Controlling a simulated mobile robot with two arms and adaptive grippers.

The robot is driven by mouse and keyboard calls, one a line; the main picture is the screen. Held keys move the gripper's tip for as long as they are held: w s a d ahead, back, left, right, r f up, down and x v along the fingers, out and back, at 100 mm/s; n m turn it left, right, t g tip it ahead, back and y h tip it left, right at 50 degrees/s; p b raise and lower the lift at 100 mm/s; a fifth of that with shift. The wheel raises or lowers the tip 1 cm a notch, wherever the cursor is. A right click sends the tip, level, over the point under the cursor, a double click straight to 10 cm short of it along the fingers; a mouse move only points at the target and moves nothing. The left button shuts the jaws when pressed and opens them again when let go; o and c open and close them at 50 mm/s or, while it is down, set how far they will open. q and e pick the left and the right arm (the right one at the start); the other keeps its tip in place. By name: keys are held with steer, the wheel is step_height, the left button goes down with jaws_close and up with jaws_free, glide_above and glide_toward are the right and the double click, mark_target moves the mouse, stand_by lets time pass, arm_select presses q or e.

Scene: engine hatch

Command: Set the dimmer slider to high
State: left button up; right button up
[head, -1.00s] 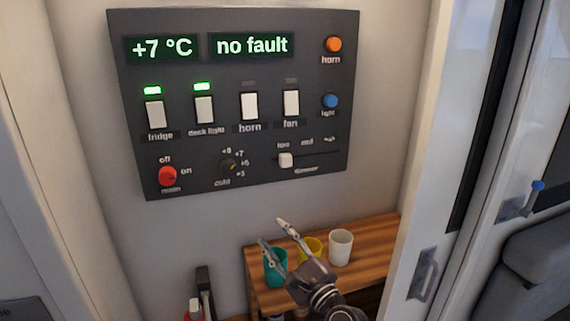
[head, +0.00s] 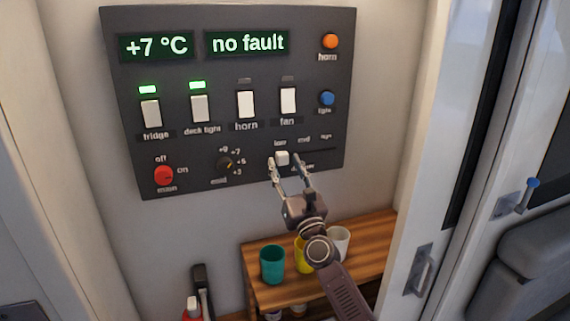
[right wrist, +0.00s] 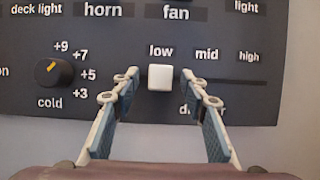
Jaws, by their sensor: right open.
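The dimmer slider (head: 282,158) is a white knob on the dark control panel, at the left end of its slot. In the right wrist view the slider knob (right wrist: 161,77) sits under the "low" label, with "mid" and "high" to its right. My right gripper (head: 287,162) is open, its fingers pointing up at the panel. In the right wrist view the right gripper (right wrist: 160,87) has one finger on each side of the knob, with visible gaps and no clear contact. Its fingers partly cover the dimmer label. My left gripper is not in view.
The panel (head: 215,190) also carries a temperature dial (head: 225,165), a red main knob (head: 163,175), several rocker switches and two round buttons. Below stands a wooden shelf (head: 375,248) with teal (head: 272,265), yellow and white cups. A door frame (head: 440,130) bounds the right side.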

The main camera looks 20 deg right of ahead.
steer(key=shift+w+r, duration=0.15)
steer(key=shift+w, duration=0.1)
steer(key=shift+c, duration=0.5)
jaws_close()
